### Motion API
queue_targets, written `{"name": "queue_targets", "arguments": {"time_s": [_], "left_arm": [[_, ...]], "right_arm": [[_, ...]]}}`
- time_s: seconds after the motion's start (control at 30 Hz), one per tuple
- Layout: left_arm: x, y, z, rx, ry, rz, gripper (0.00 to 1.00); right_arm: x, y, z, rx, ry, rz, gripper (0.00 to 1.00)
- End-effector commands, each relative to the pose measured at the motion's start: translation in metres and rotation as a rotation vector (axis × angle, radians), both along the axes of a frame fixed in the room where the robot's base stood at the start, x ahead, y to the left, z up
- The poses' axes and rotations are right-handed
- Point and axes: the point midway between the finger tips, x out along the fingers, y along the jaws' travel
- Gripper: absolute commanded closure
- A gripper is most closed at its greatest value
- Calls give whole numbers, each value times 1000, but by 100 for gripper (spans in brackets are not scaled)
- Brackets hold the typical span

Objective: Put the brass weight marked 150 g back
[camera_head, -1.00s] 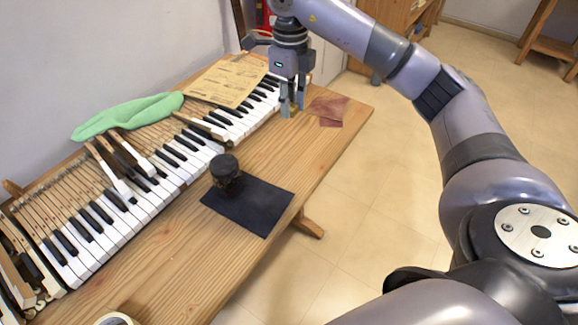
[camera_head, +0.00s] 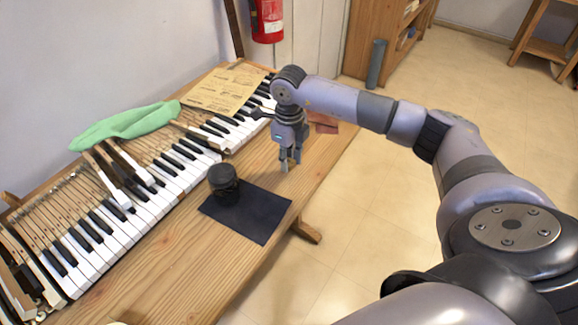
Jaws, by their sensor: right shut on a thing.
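My right gripper (camera_head: 289,164) points down over the bare wood between the dark mat and the keyboard's far end. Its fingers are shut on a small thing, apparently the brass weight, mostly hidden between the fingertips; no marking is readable. A dark mat (camera_head: 262,216) lies on the table nearer to me, left of and below the gripper in the picture. A black round block (camera_head: 223,184) stands upright on the mat's left corner. My left gripper is out of view.
The piano keyboard (camera_head: 150,208) runs along the left of the wooden table (camera_head: 175,275), with several keys raised. A green cloth (camera_head: 125,125) and a paper sheet (camera_head: 222,88) lie on it. Reddish-brown patches (camera_head: 322,122) lie behind my gripper.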

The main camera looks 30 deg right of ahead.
Motion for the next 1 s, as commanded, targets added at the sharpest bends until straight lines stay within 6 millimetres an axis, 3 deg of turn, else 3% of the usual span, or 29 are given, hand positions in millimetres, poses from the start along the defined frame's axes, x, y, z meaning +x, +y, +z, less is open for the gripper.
{"name": "queue_targets", "arguments": {"time_s": [0.23, 0.6, 0.63, 0.9, 1.0], "left_arm": [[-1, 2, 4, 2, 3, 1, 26], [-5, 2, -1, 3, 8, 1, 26], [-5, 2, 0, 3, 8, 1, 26], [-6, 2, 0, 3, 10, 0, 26], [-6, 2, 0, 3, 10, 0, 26]], "right_arm": [[-1, 0, -35, -1, 4, -1, 100], [0, 0, -40, 0, 1, 0, 100], [0, 0, -39, -1, 2, 0, 74], [-1, 0, -39, -1, 2, 0, 56], [-1, 0, -39, -1, 2, 0, 55]]}}
